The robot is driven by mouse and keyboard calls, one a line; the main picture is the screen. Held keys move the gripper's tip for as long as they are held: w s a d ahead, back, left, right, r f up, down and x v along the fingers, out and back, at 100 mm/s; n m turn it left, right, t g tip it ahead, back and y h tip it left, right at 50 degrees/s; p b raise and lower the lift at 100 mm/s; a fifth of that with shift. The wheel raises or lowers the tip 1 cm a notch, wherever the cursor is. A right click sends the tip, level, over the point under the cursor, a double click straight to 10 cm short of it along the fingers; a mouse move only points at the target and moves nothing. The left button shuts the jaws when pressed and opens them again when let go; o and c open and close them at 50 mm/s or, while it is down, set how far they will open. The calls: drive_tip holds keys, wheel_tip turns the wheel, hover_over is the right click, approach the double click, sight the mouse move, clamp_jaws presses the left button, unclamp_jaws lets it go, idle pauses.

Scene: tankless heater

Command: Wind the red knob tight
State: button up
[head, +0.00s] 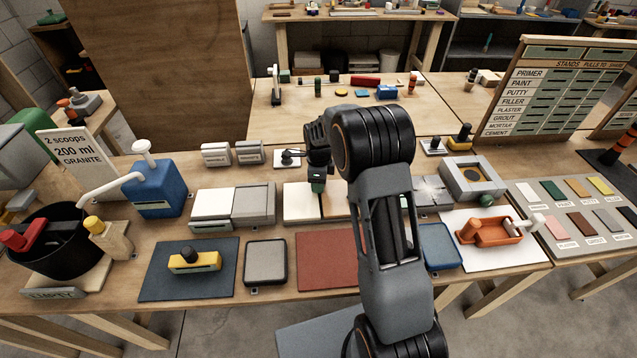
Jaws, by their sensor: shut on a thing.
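No red knob shows clearly. A red handle-like part (18,238) sits at the rim of the black bucket (62,262) at the far left; I cannot tell whether it is the knob. My gripper (317,184) points down over the middle of the bench, far to the right of that red part. It is shut on a small dark green thing (317,188) at the white board (300,202). The thing's lower end and its contact with the board are hard to make out. My forearm hides part of the bench to the right.
A blue jug (155,188) with a white spout stands right of the bucket. A yellow-handled tool (195,260) lies on a dark mat. A grey block (470,178) and an orange tray (485,231) lie at right. A label rack (555,90) stands behind.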

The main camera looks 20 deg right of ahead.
drive_tip(key=m, duration=0.5)
drive_tip(key=shift+m, duration=0.7)
drive_tip(key=m, duration=0.4)
drive_tip(key=shift+f, duration=0.1)
drive_tip(key=o, duration=0.9)
